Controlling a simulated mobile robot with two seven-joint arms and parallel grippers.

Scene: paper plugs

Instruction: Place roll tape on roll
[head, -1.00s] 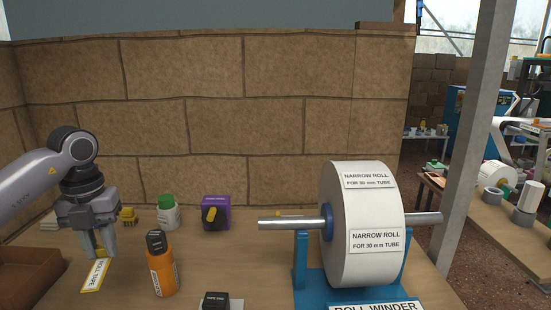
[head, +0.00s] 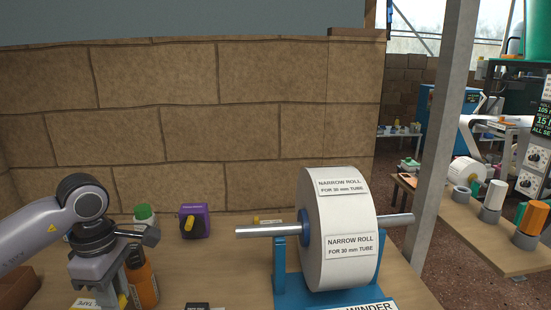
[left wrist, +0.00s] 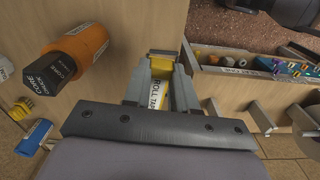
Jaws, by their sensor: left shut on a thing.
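The white narrow roll (head: 338,265) sits on the metal bar of the blue roll winder (head: 281,270), right of centre in the head view. The roll tape (head: 84,304), a white label with yellow edges, shows partly at the bottom left. My left gripper (head: 116,296) is shut on it, well left of the winder. In the left wrist view the tape's label (left wrist: 157,96) shows between the fingers of my left gripper (left wrist: 162,62). Part of the tape is hidden by the fingers. My right gripper is in neither view.
A green-capped bottle (head: 144,213) and a purple box (head: 194,221) stand further back.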

